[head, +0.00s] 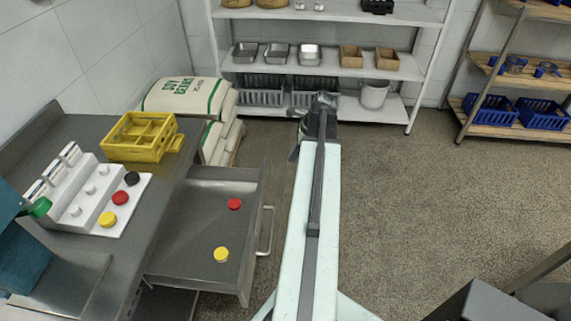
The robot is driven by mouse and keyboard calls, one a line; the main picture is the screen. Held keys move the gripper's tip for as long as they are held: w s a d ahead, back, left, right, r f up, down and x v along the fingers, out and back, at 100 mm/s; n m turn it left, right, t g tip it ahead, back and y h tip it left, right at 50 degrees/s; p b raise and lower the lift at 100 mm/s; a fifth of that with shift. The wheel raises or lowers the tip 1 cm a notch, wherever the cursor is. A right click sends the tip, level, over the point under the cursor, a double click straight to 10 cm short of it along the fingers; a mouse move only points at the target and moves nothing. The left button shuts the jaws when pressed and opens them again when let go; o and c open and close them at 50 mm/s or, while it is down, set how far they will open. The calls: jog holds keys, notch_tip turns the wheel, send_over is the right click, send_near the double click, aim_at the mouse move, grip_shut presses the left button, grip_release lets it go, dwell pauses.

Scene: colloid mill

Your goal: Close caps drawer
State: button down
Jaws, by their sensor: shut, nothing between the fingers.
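The caps drawer (191,239) is pulled out from under the steel counter (178,167). Its grey tray is open to view, with a bar handle (268,231) on its right front face. A red cap (234,204) and a yellow cap (221,254) lie apart inside it. My gripper (294,153) is small and dark at the far end of my arm, beyond the drawer's far right corner. It is shut and empty, apart from the handle. My arm partly hides its details.
On the counter are a yellow crate (138,153) and a white stepped rack (94,196) with red, black and yellow caps. Stacked soy bean sacks (189,99) stand behind the drawer. Shelving (342,67) lines the back wall.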

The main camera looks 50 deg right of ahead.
jog(key=w+a+f+b, duration=0.3)
jog(key=w+f+b, duration=0.3)
jog(key=f, duration=0.1)
jog(key=shift+a+f, duration=0.25)
jog(key=shift+a, duration=0.1)
